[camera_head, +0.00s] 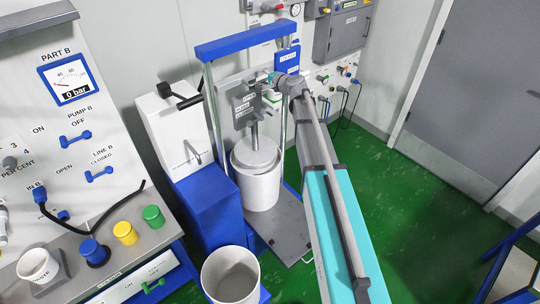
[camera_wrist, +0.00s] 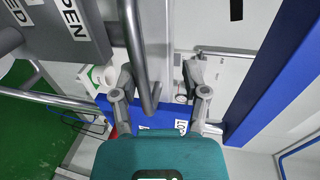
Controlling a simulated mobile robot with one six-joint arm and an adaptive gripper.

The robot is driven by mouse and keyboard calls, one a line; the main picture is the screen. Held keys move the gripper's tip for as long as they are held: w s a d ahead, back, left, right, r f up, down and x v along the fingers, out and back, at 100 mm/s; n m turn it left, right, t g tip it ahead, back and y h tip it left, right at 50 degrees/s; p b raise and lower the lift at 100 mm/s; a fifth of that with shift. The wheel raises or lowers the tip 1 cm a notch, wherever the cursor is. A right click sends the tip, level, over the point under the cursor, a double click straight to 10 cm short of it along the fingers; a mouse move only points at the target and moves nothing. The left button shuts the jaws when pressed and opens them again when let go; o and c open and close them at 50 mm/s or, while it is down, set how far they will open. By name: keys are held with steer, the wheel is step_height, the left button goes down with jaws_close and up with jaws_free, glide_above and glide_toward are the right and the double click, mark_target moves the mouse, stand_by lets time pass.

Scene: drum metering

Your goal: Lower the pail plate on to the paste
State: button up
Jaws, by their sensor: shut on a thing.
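The pail plate (camera_head: 256,153) is a grey disc on a short upright rod under a grey box (camera_head: 243,106) on the press. It is at the mouth of the white pail (camera_head: 260,190); I cannot tell how deep it sits. The paste is hidden below it. My gripper (camera_head: 273,78) is up at the press, above and right of the plate, beside the grey box. The fingertip contact is partly hidden.
The press has a blue crossbar (camera_head: 245,40) and two upright posts close to my arm. An open pail (camera_head: 231,276) stands in front. A panel bench (camera_head: 120,245) is at the left. Green floor (camera_head: 400,220) is free at the right.

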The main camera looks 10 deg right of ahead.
step_height(320, 180, up, 3)
steer(key=shift+f+p, duration=0.1)
steer(key=shift+p, duration=0.95)
steer(key=p+v, duration=0.3)
steer(key=v, duration=1.1)
steer(key=s+a+f+n+g+h+b, duration=0.1)
steer(key=s+a+f+n+g+b, duration=0.3)
steer(key=s+f, duration=0.4)
steer(key=s+a+f+n+g+h+b, duration=0.1)
steer(key=s+a+f+n+g+b, duration=0.3)
steer(key=s+f, duration=0.5)
steer(key=shift+s+a+f+n+g+h, duration=0.15)
steer(key=shift+a+f+n+g+h, duration=0.25)
steer(key=shift+a+f+n+g, duration=1)
steer(key=shift+d+f+m+t, duration=0.3)
steer(key=shift+d+m, duration=0.05)
steer(key=shift+m, duration=0.05)
steer(key=w+d+r+m+t+y+p, duration=0.1)
steer(key=w+d+r+m+t+p, duration=0.2)
steer(key=w+d+r+m+t, duration=0.2)
steer(key=w+d+r+m+t+y+p, duration=0.1)
steer(key=w+d+r+m+t+p, duration=0.2)
steer(key=w+r, duration=0.9)
steer(key=shift+d+r+m+t, duration=0.95)
steer(key=shift+d+m+t, duration=0.05)
steer(key=shift+t, duration=0.1)
